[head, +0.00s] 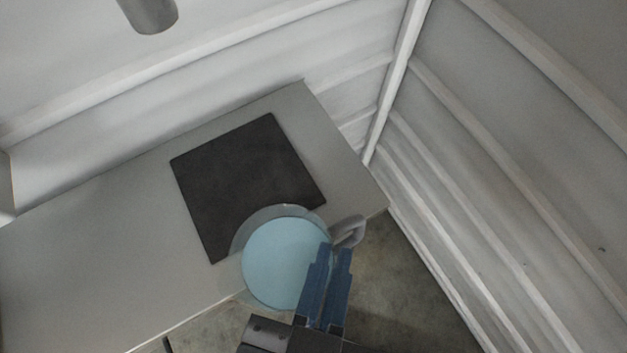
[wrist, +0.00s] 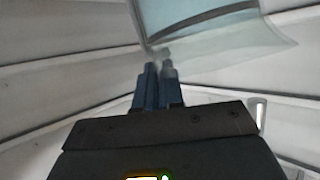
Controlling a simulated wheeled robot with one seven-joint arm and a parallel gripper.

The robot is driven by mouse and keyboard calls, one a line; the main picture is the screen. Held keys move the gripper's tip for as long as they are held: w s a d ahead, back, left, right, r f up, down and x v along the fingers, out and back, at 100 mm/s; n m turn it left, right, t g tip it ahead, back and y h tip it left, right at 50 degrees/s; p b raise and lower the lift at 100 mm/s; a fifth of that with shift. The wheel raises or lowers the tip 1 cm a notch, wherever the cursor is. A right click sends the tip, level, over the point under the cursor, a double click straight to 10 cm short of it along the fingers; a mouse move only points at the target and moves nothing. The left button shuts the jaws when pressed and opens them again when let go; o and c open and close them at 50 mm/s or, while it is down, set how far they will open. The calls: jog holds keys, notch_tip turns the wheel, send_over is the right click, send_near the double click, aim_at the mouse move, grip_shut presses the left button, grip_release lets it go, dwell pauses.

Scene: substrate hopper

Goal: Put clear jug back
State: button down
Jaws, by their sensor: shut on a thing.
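The clear jug (head: 283,262) is a see-through round vessel with a pale blue disc showing in it, seen from above in the head view. It overlaps the near edge of a black square mat (head: 240,180) on the grey table. My gripper (head: 335,252) is shut on the jug's handle (head: 350,232) at the jug's right side. In the wrist view, the blue fingers (wrist: 158,75) are close together at the handle, and the clear jug wall (wrist: 240,40) fills the upper right. I cannot tell how high the jug is above the table.
The grey table (head: 90,240) is bare to the left of the mat. White ribbed walls (head: 480,150) stand behind and to the right. A grey cylinder (head: 150,12) hangs at the top left. Concrete floor (head: 400,290) shows beyond the table's near edge.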

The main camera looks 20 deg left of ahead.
aim_at(239, 257)
jog(key=shift+s+d, duration=0.1)
jog(key=shift+d, duration=0.05)
jog(key=a+n+y, duration=0.1)
jog(key=a, duration=0.2)
jog(key=a+n+y+b, duration=0.1)
jog(key=a+y, duration=0.1)
jog(key=a, duration=0.1)
jog(key=a+n+g+y, duration=0.1)
jog(key=a+y, duration=0.1)
jog(key=a, duration=0.1)
jog(key=shift+s+a+f+n, duration=0.2)
jog(key=shift+s+a+n, duration=0.05)
jog(key=shift+s+n, duration=0.1)
jog(key=s+a+r+n+g+y+b, duration=0.2)
jog(key=a+r+n+g+y, duration=0.25)
jog(key=a, duration=0.45)
jog(key=s+a+f+p, duration=0.1)
jog(key=s+a+f, duration=0.3)
jog(key=a+f, duration=0.7)
jog(key=shift+s+a, duration=0.15)
jog(key=shift+a, duration=0.35)
jog(key=c, duration=1.7)
grip_release()
jog(key=shift+f, duration=0.2)
jog(key=o, duration=0.4)
